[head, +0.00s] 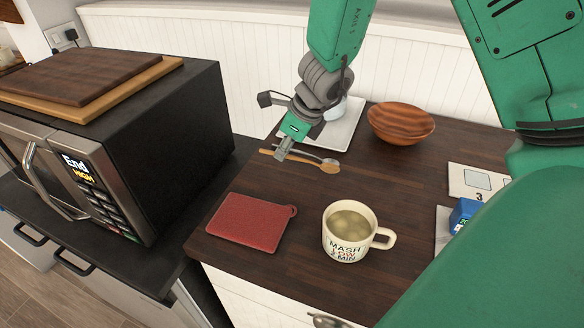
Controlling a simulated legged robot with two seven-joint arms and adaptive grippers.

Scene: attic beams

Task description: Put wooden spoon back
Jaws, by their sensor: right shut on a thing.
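The wooden spoon (329,167) is at the middle of the dark wooden counter, with its bowl to the right and its thin handle running left. My right gripper (283,153) points down from above and is shut on the spoon's handle. The fingers hide part of the handle. I cannot tell whether the spoon touches the counter or is slightly raised. My left gripper is not in view.
A white tray (348,137) lies behind the gripper. A brown bowl (400,122) stands to its right. A microwave (165,130) with boards on top stands left. Cards and a blue item (464,214) lie right.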

